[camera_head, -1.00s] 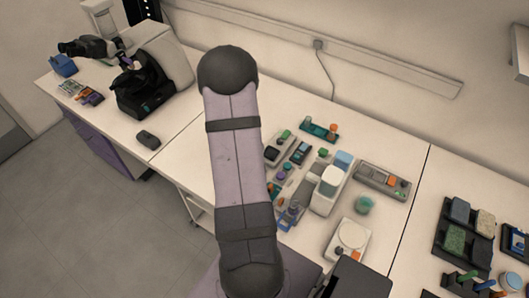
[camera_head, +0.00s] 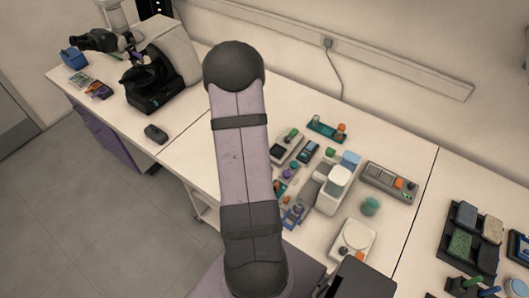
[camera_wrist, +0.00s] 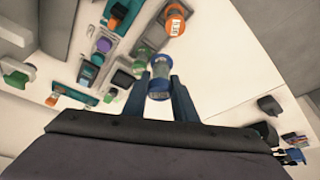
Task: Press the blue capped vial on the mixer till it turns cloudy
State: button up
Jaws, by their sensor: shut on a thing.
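The blue capped vial (camera_wrist: 160,68) is between the fingers of my gripper (camera_wrist: 160,92) in the wrist view. In the head view my arm hides most of the gripper and I cannot make out the vial. I cannot tell for sure which of the small devices is the mixer. The vial is not seen touching any of them.
A white device (camera_head: 331,190) stands mid-bench, with a grey button box (camera_head: 389,182) and a scale-like device (camera_head: 352,240) to its right. A round green thing (camera_head: 370,205) lies between them. An orange capped vial (camera_wrist: 174,22) shows in the wrist view. A microscope (camera_head: 150,80) stands far left.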

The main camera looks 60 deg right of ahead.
jog(key=w+a+r+n+t+y, duration=0.1)
jog(key=w+a+r+n, duration=0.15)
jog(key=a, duration=0.45)
jog(key=w+a+r+n+y+b, duration=0.1)
jog(key=w+a+r+n, duration=0.1)
jog(key=w+a+n, duration=0.35)
jog(key=w+a+r+n+t+y, duration=0.1)
jog(key=w+a+r+n, duration=0.1)
jog(key=a, duration=0.6)
jog(key=d+f+m+b, duration=0.2)
jog(key=d+f, duration=0.1)
jog(key=d, duration=1.6)
jog(key=s+d+f+m+b, duration=0.1)
jog(key=s+d, duration=0.5)
jog(key=d, duration=0.3)
jog(key=s+d+f+m+h+b, duration=0.1)
jog(key=s+d+f, duration=0.1)
jog(key=s+d, duration=0.4)
jog(key=d, duration=0.2)
jog(key=shift+d+f+m+g+h, duration=0.25)
jog(key=shift+d+m+g+h, duration=0.05)
jog(key=shift+d+m, duration=0.1)
jog(key=shift+f, duration=0.1)
jog(key=shift+a+f+b, duration=0.1)
jog(key=shift+f+b, duration=0.85)
jog(key=shift+f, duration=1)
jog(key=shift+f+b, duration=0.85)
jog(key=shift+b, duration=0.15)
